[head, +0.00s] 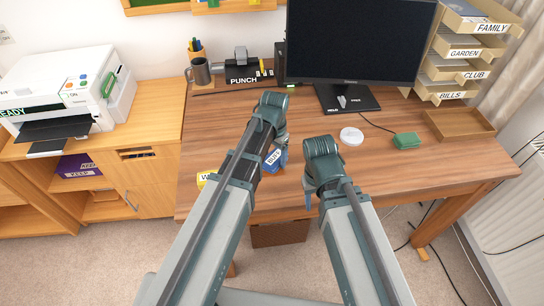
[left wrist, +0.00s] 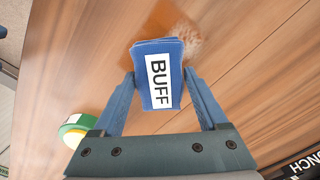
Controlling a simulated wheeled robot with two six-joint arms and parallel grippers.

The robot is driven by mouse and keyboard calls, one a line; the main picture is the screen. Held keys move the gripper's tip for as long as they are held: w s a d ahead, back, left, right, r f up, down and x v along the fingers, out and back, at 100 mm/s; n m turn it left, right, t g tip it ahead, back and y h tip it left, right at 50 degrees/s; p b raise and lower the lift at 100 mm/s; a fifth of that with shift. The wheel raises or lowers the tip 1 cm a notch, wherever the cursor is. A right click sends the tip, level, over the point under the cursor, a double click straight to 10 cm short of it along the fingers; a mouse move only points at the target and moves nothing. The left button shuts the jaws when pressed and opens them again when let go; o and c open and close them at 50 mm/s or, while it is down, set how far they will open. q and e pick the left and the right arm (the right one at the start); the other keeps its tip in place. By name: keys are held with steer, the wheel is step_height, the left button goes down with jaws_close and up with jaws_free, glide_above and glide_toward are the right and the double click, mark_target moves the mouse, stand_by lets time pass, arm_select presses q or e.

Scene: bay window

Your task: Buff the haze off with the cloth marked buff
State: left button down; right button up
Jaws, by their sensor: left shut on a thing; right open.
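My left gripper (head: 277,158) is shut on a blue folded cloth marked BUFF (head: 271,159). In the left wrist view the cloth (left wrist: 158,75) is between the two fingers (left wrist: 160,90), its label facing the camera. I cannot tell whether the cloth touches the desk. In the head view the haze is hidden by my left arm. My right gripper (head: 310,193) is open and empty over the front of the desk.
A white disc (head: 351,136), a green block (head: 407,141) and an empty wooden tray (head: 459,125) lie at right. The monitor (head: 358,40) and PUNCH stand (head: 243,72) are behind.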

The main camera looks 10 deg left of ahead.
arm_select(q)
steer(key=shift+a, duration=0.1)
steer(key=shift+s+a+f, duration=0.1)
steer(key=shift+s+a, duration=0.25)
steer(key=shift+a, duration=0.55)
steer(key=shift+s+a, duration=0.3)
steer(key=shift+a, duration=0.55)
steer(key=shift+s+a, duration=0.25)
steer(key=shift+a, duration=0.7)
steer(key=shift+s+a, duration=0.25)
steer(key=shift+a, duration=0.65)
step_height(320, 180, up, 6)
steer(key=p, duration=0.6)
steer(key=shift+w+d, duration=0.1)
